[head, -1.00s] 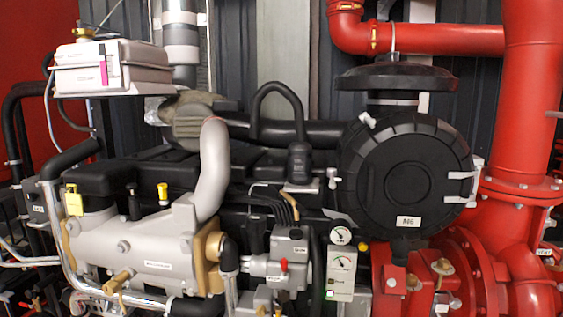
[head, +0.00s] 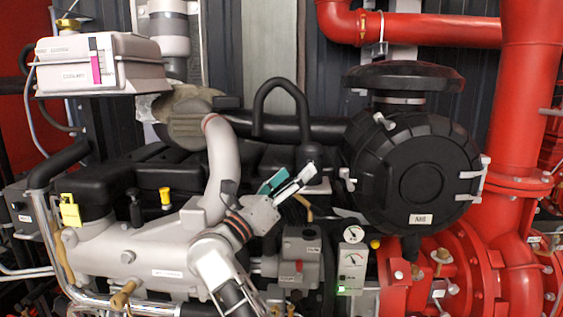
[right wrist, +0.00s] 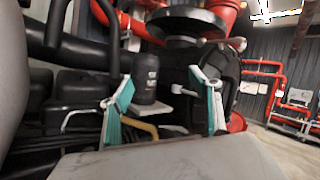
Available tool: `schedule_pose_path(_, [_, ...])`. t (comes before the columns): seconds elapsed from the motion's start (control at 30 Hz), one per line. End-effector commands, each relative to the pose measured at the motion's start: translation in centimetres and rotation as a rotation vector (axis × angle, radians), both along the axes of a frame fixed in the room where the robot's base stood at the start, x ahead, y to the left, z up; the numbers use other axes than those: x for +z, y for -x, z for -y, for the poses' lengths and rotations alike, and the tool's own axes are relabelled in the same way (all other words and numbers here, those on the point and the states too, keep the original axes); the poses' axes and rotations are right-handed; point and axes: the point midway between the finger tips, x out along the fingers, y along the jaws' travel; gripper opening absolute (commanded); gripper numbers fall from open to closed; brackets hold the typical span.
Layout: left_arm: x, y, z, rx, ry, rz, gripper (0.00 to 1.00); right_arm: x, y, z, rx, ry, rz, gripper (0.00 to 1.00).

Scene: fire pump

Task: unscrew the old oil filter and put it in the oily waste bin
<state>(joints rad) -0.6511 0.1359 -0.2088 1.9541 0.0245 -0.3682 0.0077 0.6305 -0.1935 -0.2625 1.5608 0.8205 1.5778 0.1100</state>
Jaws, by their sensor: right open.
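A black cylindrical canister with a small label, which looks like the old oil filter (head: 312,153), stands upright on the engine, left of the big round black housing. In the right wrist view the canister (right wrist: 146,76) shows ahead, between the two fingers. My right gripper (head: 298,175) is open and empty; it reaches up from below and covers the canister's lower part in the head view. In the right wrist view the gripper's teal-padded fingers (right wrist: 162,95) are spread. I cannot tell whether they touch the canister. My left gripper and the oily waste bin are not in view.
The black round housing (head: 412,172) stands close on the right. A black looped hose (head: 276,84) rises just behind the canister. A silver curved pipe (head: 223,165) is on the left, and gauges (head: 353,234) sit below right. Red pipes (head: 520,110) fill the right side.

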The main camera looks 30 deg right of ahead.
Motion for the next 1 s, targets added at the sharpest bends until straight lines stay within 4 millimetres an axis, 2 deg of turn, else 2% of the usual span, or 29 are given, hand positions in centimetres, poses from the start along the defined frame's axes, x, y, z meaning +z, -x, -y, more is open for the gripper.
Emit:
schedule_pose_path(0.03, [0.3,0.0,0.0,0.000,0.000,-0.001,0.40,1.3,-0.5,-0.1,0.018,-0.110,0.064,0.62])
schedule_pose_path(0.2, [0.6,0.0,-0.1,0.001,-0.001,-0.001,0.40,2.2,-1.9,-1.0,0.067,-0.382,0.188,0.62])
schedule_pose_path(0.3, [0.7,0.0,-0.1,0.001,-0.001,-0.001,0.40,2.4,-2.3,-1.5,0.081,-0.458,0.218,0.62])
schedule_pose_path(0.53, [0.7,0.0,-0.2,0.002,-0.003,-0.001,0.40,2.3,-2.8,-0.7,0.085,-0.488,0.229,0.62])
schedule_pose_path(1.0, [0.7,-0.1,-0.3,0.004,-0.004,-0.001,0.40,2.3,-4.5,4.1,0.083,-0.483,0.229,0.62])
